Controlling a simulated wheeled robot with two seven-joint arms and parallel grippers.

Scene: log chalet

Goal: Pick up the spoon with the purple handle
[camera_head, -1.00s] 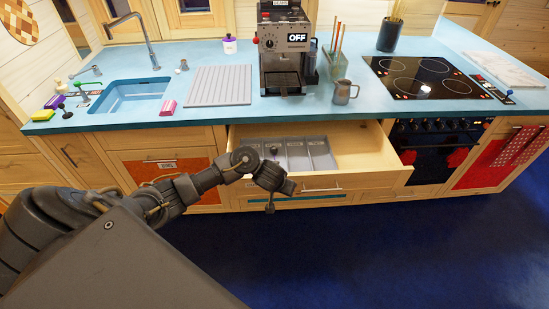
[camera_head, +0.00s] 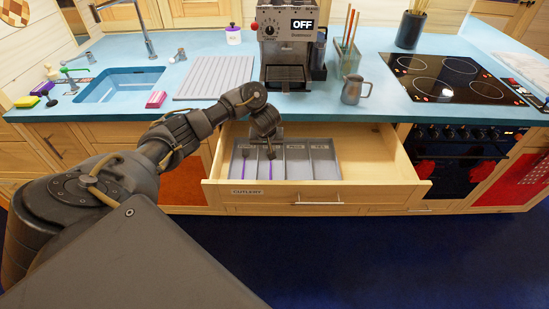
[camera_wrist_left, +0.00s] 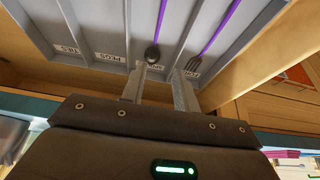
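The spoon with the purple handle (camera_head: 270,171) lies in the second compartment from the left of the grey cutlery tray (camera_head: 318,172), in the open drawer. In the left wrist view its dark bowl (camera_wrist_left: 153,53) lies just beyond the fingertips, roughly in line with the gap between them. My left gripper (camera_head: 268,151) is over the far part of that compartment, fingers pointing down; in the left wrist view its two fingers (camera_wrist_left: 159,68) are apart and empty. A fork with a purple handle (camera_wrist_left: 222,25) lies in the neighbouring compartment. My right gripper is out of view.
The wooden drawer (camera_head: 385,170) stands open below the blue counter (camera_head: 215,110); its right part is bare. The coffee machine (camera_head: 285,45) and a metal jug (camera_head: 354,90) stand above. The counter's front edge is close to my left wrist.

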